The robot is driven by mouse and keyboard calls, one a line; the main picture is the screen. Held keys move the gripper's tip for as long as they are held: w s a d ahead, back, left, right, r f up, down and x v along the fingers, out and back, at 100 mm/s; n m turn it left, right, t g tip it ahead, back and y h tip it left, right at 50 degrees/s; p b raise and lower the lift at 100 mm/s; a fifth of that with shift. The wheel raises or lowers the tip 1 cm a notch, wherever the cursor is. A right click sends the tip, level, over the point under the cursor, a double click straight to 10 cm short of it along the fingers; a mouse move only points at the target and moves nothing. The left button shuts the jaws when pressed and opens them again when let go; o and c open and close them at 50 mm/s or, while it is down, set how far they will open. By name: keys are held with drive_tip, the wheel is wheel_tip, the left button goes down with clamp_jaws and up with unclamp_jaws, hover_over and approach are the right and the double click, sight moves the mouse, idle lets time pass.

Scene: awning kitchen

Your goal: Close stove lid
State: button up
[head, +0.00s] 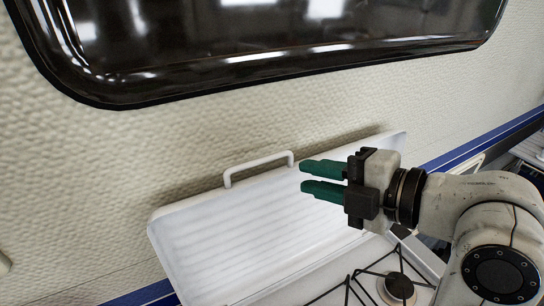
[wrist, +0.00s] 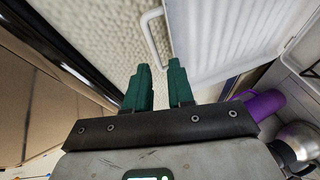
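The white stove lid (head: 235,240) stands raised behind the stove, leaning near the wall, with ribbed inner side facing me. Its white handle (head: 258,167) sticks up from the top edge. The stove (head: 395,290) with black grates and a burner shows below it. My gripper (head: 302,178) has green fingers that are apart and empty. It is in front of the lid's upper part, right of the handle in the head view. In the wrist view the fingertips (wrist: 159,66) point toward the wall, with the handle (wrist: 152,38) just beyond and the lid (wrist: 225,40) to the right.
A dark-framed window (head: 270,45) is above the lid on the textured wall (head: 120,150). In the wrist view a purple object (wrist: 262,104) and a shiny metal kettle-like object (wrist: 298,142) are at lower right. A brown panelled surface (wrist: 40,100) is at left.

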sight(266, 162)
drive_tip(key=shift+n, duration=0.3)
drive_tip(key=x, duration=0.3)
drive_tip(key=p+x, duration=0.1)
drive_tip(key=x, duration=0.3)
drive_tip(key=r+p+x, duration=0.1)
drive_tip(key=x, duration=0.2)
drive_tip(key=shift+w+a, duration=0.35)
drive_tip(key=shift+a, duration=0.05)
drive_tip(key=shift+c, duration=0.4)
drive_tip(key=shift+f, duration=0.1)
clamp_jaws()
